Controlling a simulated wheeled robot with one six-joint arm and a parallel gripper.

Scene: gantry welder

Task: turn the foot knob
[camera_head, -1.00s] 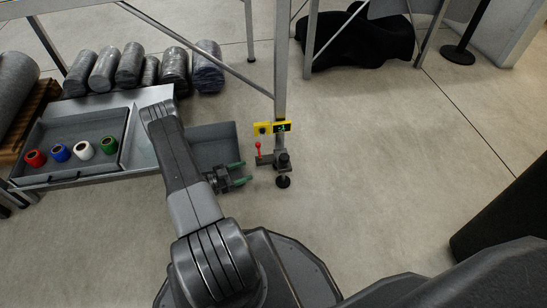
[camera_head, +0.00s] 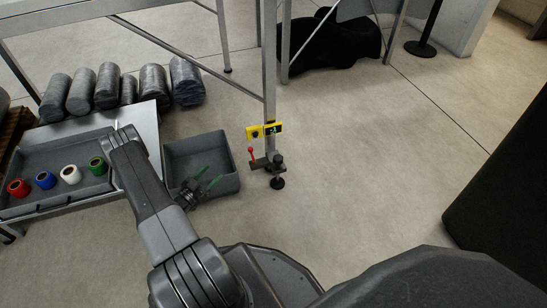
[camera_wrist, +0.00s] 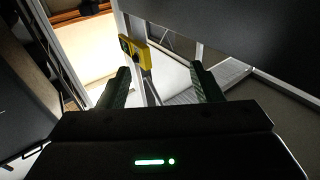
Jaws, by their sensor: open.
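The foot knob (camera_head: 277,161) is a small black knob on a bracket low on the frame's upright leg, above a round black foot pad (camera_head: 277,183). A red-tipped lever (camera_head: 251,152) stands on the bracket's left, below a yellow box with a small lit display (camera_head: 274,128). My gripper (camera_head: 209,178) has green fingers, spread apart and empty. It is left of the knob and apart from it, over the grey bin. In the wrist view the yellow box (camera_wrist: 144,54) shows between the open fingers (camera_wrist: 163,84); I cannot make out the knob there.
A grey open bin (camera_head: 228,182) lies left of the leg. Further left, a tray (camera_head: 40,202) holds red, blue, white and green rolls. Several grey wrapped cylinders (camera_head: 106,86) lie behind it. The floor right of the leg is clear up to a dark block (camera_head: 505,190).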

